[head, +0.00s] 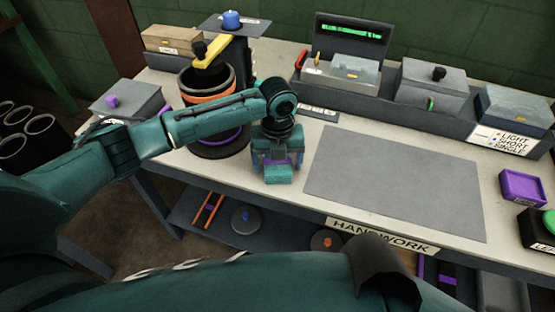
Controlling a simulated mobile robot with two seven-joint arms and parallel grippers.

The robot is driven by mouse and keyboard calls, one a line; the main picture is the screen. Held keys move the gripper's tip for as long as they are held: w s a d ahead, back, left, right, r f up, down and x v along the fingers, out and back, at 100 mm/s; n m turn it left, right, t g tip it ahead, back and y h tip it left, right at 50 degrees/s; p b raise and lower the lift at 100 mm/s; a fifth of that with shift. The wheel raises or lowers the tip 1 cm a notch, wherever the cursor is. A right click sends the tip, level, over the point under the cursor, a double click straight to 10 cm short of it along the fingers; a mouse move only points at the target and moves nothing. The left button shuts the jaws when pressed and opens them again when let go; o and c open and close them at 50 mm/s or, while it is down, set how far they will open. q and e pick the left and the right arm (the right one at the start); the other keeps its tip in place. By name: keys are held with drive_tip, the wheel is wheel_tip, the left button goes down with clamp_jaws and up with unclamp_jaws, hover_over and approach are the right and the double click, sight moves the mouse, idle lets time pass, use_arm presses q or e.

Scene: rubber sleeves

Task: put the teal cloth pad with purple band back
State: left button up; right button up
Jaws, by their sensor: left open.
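A small teal pad (279,175) with purple beside it, which looks like the teal cloth pad with its purple band, lies on the bench near the front edge, left of the grey mat. My left gripper (277,164) points down right over it, with its fingers open around or beside the pad. The gripper body hides much of the pad, so I cannot tell whether the fingers touch it. My right gripper is not in view.
A dark cylinder with an orange band (205,98) stands behind my left forearm. The grey mat (395,182) is bare. Grey boxes (432,82) line the back right. A purple tray (522,187) sits at the right. A shelf (270,228) with discs runs below.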

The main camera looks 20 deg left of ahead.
use_arm(q)
wheel_tip(320, 180, up, 12)
drive_tip(key=shift+r, duration=0.2)
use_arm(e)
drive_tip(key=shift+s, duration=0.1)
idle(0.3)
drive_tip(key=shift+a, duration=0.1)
